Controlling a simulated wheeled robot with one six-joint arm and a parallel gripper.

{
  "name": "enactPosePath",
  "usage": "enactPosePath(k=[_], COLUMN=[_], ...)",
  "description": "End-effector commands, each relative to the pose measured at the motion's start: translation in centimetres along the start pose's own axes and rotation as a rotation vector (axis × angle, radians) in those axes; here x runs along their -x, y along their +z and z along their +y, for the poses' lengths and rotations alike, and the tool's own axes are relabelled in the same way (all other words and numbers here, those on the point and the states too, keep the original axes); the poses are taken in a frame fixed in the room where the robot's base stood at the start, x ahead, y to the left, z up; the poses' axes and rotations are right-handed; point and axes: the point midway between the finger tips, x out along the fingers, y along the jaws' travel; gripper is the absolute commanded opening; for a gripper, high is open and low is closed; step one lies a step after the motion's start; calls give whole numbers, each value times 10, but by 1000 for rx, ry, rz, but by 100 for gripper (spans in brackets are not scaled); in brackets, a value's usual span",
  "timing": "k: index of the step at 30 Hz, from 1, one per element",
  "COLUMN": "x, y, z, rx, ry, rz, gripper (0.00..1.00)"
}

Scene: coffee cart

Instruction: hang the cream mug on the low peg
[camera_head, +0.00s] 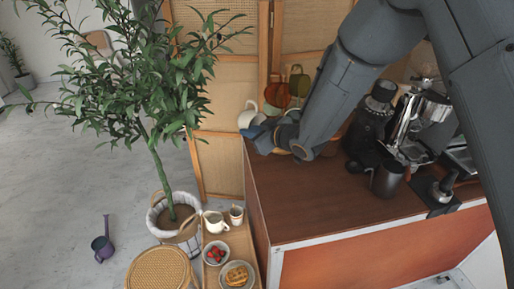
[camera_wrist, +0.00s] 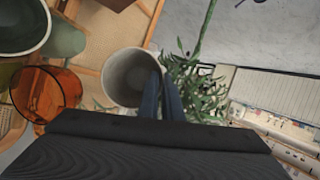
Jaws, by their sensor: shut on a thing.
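The cream mug (camera_head: 248,114) is beyond the left back end of the counter, partly hidden by my gripper (camera_head: 262,132). In the wrist view the cream mug (camera_wrist: 128,77) shows its round open mouth. The dark blue fingers of my gripper (camera_wrist: 164,95) are closed at the right side of its rim. An orange mug (camera_head: 277,95) and a green mug (camera_head: 299,82) are to the right, in front of the rattan screen. The orange mug (camera_wrist: 45,95) and green mug (camera_wrist: 63,40) are left of the cream mug in the wrist view. I cannot make out the low peg.
The wooden counter (camera_head: 335,205) has a clear left half. A grinder (camera_head: 370,115), an espresso machine (camera_head: 425,120) and a dark cup (camera_head: 387,180) stand on its right. A potted tree (camera_head: 160,130) is left of the counter, its leaves near the mug in the wrist view.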

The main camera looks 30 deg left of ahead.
Motion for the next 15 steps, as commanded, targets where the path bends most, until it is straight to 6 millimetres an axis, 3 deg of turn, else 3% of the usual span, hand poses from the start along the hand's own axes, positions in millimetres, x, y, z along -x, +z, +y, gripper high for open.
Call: enactPosePath(k=[15], x=[-24], y=[46], z=[2], rx=[1], ry=[-1], rz=[2], gripper=[0])
